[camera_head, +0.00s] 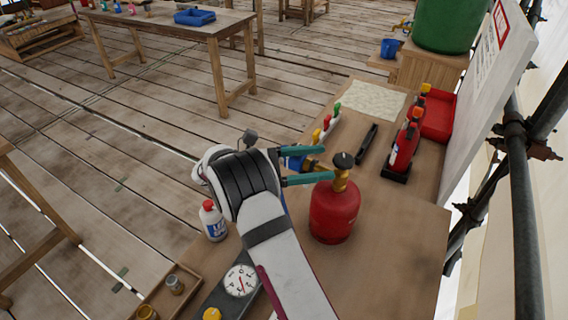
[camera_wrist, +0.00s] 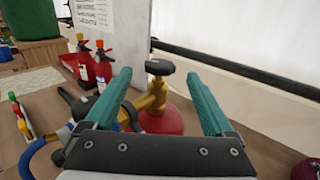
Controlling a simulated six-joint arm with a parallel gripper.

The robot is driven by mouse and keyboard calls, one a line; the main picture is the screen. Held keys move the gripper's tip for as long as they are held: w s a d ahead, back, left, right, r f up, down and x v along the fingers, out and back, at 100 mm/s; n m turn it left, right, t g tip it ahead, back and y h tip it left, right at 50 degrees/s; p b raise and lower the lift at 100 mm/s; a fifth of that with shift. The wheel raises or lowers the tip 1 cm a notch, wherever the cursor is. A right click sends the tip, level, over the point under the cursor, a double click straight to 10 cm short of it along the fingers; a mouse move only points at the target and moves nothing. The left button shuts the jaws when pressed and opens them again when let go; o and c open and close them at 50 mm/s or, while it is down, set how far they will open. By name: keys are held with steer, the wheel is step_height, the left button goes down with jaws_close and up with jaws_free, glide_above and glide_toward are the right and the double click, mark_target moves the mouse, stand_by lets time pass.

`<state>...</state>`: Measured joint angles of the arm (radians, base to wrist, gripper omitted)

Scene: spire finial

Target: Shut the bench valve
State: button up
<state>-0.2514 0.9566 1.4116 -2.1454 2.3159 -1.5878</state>
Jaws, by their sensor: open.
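A red gas cylinder (camera_head: 334,212) stands upright on the wooden bench (camera_head: 400,240). It has a brass valve (camera_head: 341,181) with a black knob (camera_head: 343,160) on top. In the wrist view the knob (camera_wrist: 160,67) and brass valve (camera_wrist: 155,97) show between my two teal fingers, with the red cylinder (camera_wrist: 165,120) below. My gripper (camera_head: 328,163) is open and empty, its fingers pointing at the valve. In the head view the knob appears just beyond the fingertips; I cannot tell if anything touches.
Red extinguishers (camera_head: 404,146), a red tray (camera_head: 438,117) and a black bar (camera_head: 367,143) lie farther along the bench. A white sign board (camera_head: 485,100) borders its right side. A white bottle (camera_head: 213,220) and a gauge (camera_head: 240,281) stand near my arm.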

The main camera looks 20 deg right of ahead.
steer(key=w+a, duration=0.1)
steer(key=a, duration=0.8)
steer(key=n+t+y, duration=0.1)
steer(key=n+t, duration=0.5)
steer(key=t, duration=0.3)
glide_toward(351, 156)
steer(key=x, duration=1.1)
steer(key=shift+w+d+f, duration=0.1)
steer(key=shift+w+f, duration=0.15)
steer(key=shift+f, duration=0.05)
steer(key=shift+c, duration=0.3)
